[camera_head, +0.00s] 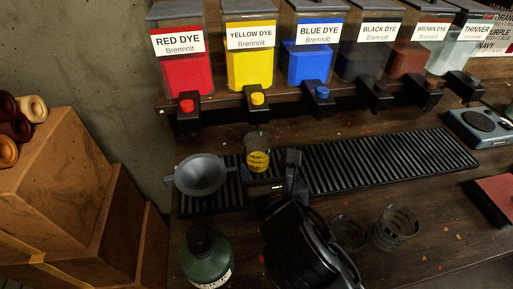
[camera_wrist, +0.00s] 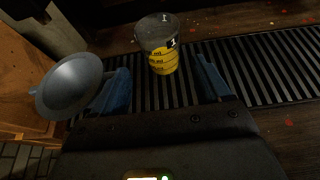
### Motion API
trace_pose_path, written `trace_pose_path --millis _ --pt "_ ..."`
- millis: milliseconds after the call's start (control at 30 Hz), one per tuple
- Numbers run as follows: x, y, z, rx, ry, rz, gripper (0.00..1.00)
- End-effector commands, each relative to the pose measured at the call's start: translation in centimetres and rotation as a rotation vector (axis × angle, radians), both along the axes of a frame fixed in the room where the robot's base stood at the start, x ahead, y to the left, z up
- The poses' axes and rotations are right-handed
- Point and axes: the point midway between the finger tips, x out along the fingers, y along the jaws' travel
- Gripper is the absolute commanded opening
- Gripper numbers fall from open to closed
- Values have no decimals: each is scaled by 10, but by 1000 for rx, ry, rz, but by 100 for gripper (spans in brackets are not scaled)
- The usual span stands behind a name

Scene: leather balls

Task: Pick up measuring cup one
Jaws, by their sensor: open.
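My gripper (camera_wrist: 162,72) is open and empty, with a blue finger on each side of the view. In the head view my gripper (camera_head: 268,172) is close in front of the cup, and my arm hides part of the mat.
A grey funnel (camera_head: 200,174) sits left of the cup, close to my left finger. Dye dispensers with taps, such as the yellow tap (camera_head: 257,98), hang over the back. A green bottle (camera_head: 207,259) and two clear cups (camera_head: 397,228) stand in front. The mat (camera_head: 390,158) is clear to the right.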

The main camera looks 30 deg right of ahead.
Motion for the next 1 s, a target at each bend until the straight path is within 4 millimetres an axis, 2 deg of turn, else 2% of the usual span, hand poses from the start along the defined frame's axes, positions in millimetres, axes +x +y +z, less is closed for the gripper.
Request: trace_pose_path --millis 200,467,733,1000 --pt "30 -11 -12 2 -2 -3 76" --pt "46 -15 -20 2 -1 -1 76" --pt "82 -27 -35 2 -1 -2 76" --pt "92 -31 -40 1 0 -2 76"
